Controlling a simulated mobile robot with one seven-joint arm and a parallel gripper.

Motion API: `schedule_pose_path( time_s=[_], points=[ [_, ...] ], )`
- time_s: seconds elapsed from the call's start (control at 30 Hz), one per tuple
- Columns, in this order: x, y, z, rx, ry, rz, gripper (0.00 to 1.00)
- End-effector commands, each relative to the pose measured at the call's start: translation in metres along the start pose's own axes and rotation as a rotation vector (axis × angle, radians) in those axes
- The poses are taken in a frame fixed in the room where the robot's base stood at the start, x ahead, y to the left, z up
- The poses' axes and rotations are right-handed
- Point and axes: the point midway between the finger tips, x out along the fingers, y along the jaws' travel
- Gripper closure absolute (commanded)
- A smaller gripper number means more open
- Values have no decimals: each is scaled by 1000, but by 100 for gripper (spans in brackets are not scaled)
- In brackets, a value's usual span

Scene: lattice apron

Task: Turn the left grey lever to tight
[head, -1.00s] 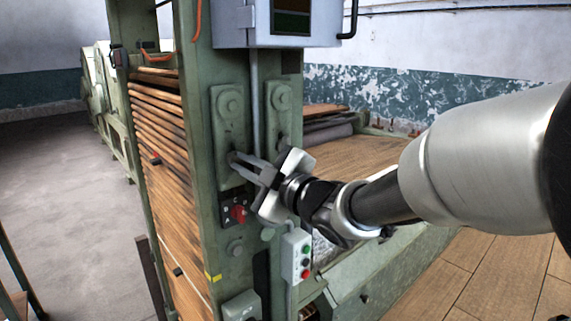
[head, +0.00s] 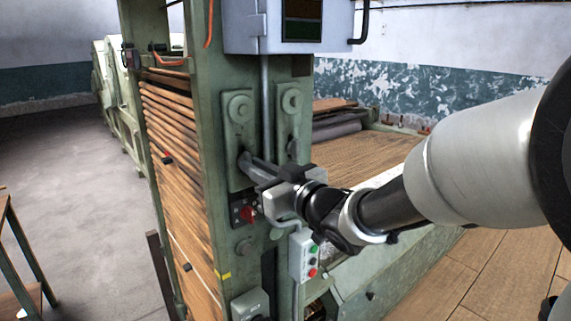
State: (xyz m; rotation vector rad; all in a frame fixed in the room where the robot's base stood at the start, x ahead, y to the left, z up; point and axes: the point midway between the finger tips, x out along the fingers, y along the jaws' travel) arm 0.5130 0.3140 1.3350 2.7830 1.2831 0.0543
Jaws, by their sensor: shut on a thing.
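The left grey lever (head: 239,108) is mounted on a green plate on the machine's post in the head view. It hangs down from its round pivot, and its lower end is at my gripper's fingers. My gripper (head: 250,162) is shut on the lower end of this lever, reaching in from the right. The fingers and wrist hide most of the grip. A second, similar lever (head: 293,103) stands on its own plate to the right, its lower part partly behind my gripper. I cannot read any tight marking.
A red knob (head: 247,214) sits just below my gripper. A push-button box (head: 303,256) is lower right. A grey cabinet (head: 240,27) hangs above the levers. A vertical pipe (head: 267,95) runs between them. Stacked wooden slats (head: 181,150) are at left.

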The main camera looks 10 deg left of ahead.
Motion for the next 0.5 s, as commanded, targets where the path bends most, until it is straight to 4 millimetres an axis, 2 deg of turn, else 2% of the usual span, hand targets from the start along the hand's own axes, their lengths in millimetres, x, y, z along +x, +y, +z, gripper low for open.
schedule_pose_path(
  time_s=[0.5],
  points=[
    [0,0,1,103,-2,0,100]
  ],
)
